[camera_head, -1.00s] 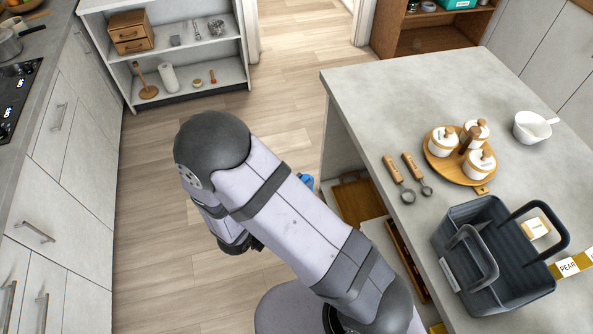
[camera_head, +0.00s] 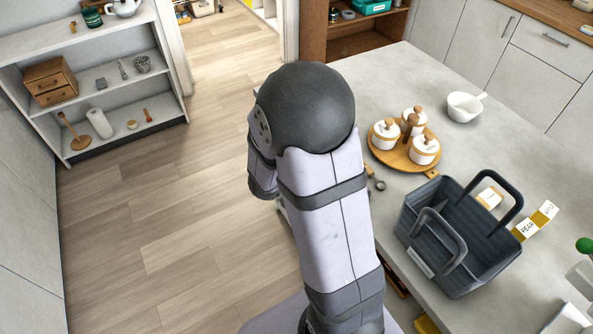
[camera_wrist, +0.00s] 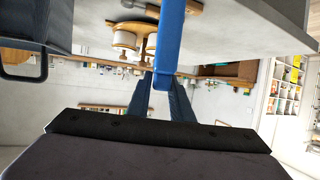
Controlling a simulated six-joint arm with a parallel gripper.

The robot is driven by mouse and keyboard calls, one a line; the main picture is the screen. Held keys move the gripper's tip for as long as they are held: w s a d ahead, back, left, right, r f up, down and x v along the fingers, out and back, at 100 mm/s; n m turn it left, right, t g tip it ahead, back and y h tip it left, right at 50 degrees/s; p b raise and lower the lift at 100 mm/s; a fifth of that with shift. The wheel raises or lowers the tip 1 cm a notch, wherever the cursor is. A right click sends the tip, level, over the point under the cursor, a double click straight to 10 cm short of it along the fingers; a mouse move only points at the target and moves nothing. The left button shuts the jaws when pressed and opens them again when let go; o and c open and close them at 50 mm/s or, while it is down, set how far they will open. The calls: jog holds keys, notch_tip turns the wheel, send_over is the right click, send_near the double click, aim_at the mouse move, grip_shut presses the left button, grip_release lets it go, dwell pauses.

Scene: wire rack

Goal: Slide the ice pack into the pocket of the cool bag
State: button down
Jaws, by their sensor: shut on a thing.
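The cool bag is a dark grey open-topped bag (camera_head: 480,268) with two raised handles, standing on the counter at the right in the head view. It has a white label low on its front left side. I cannot make out the pocket clearly. The ice pack (camera_wrist: 170,40) is a narrow blue slab seen edge-on in the wrist view. My gripper (camera_wrist: 161,78) is shut on it, with dark fingers at its lower end. In the head view my arm hides the gripper and the ice pack. Part of the bag (camera_wrist: 35,22) shows at the wrist view's upper left, apart from the ice pack.
The counter (camera_head: 400,85) holds a round wooden tray (camera_head: 390,157) with white lidded jars, a white pan (camera_head: 464,106), a small box (camera_head: 489,198) and a lettered strip (camera_head: 535,222) beside the bag. A shelf (camera_head: 110,105) stands at the left. The floor between is clear.

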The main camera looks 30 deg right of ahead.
jog(key=s+d+r+m+g, duration=0.1)
jog(key=s+d+r, duration=0.2)
jog(key=s+d, duration=0.2)
jog(key=s+d+r+m+g+b, duration=0.1)
jog(key=s+d+r, duration=0.3)
jog(key=s, duration=0.4)
jog(key=s+d+r+m+g, duration=0.1)
jog(key=s+d+r+g, duration=0.1)
jog(key=s+d, duration=0.3)
jog(key=shift+s+d+r+h+b, duration=0.35)
jog(key=shift+s+r, duration=0.5)
jog(key=shift+s, duration=0.3)
jog(key=shift+f, duration=0.2)
jog(key=shift+f+b, duration=2.75)
jog(key=shift+b, duration=0.2)
jog(key=c, duration=2.4)
grip_release()
jog(key=shift+r, duration=0.15)
jog(key=shift+c, duration=0.2)
grip_shut()
jog(key=shift+a+f+b, duration=0.1)
jog(key=shift+f+b, duration=1.05)
jog(key=shift+f, duration=0.05)
jog(key=shift+r, duration=0.1)
